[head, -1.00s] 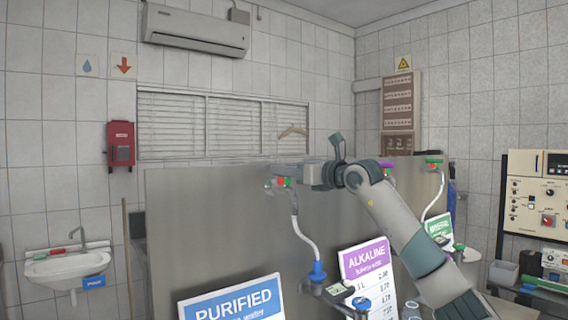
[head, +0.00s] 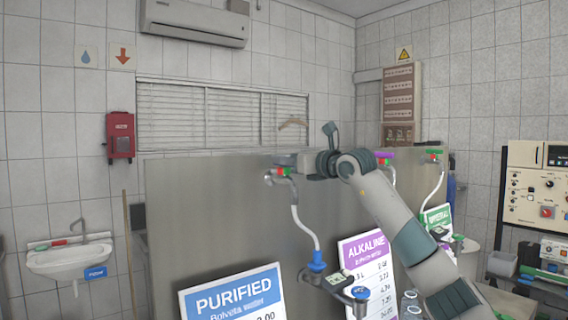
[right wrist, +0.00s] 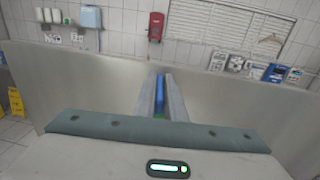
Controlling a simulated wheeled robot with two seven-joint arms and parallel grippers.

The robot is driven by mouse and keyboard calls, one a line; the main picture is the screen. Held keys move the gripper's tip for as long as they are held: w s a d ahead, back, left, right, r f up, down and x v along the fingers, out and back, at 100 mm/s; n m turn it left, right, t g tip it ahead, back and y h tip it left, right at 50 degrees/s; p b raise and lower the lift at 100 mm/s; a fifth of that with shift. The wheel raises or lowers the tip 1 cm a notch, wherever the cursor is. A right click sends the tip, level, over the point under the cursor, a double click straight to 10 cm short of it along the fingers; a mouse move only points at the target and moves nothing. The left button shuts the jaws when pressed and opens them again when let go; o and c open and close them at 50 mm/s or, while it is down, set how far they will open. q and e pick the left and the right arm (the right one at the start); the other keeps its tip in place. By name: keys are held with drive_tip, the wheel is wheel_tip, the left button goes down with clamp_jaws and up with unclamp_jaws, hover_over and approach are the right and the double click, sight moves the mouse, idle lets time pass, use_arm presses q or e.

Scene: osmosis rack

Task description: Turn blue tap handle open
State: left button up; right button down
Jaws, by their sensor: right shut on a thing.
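The blue tap handle (right wrist: 160,92) lies lengthwise between the two grey fingers of my right gripper (right wrist: 161,96) in the right wrist view. The fingers are closed on it from both sides. In the head view my right gripper (head: 284,160) reaches left to the tap at the top of the steel panel, and its fingers hide the blue handle. Below them the tap body (head: 283,172) shows red and green parts. A white hose (head: 302,220) hangs from this tap to a blue fitting (head: 317,261). My left gripper is not in view.
The steel panel (head: 220,220) carries a purple-handled tap (head: 384,155) and a green-handled tap (head: 433,152) farther right. A blue PURIFIED sign (head: 235,296) and a purple ALKALINE sign (head: 366,248) stand in front. A sink (head: 70,261) is at the left wall.

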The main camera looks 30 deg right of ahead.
drive_tip(key=shift+a+f+m+h+b, duration=0.1)
drive_tip(key=shift+f+m+h+b, duration=0.05)
drive_tip(key=shift+m+h+b, duration=0.35)
drive_tip(key=shift+h, duration=0.3)
drive_tip(key=c, duration=1.8)
unclamp_jaws()
drive_tip(key=shift+s, duration=0.2)
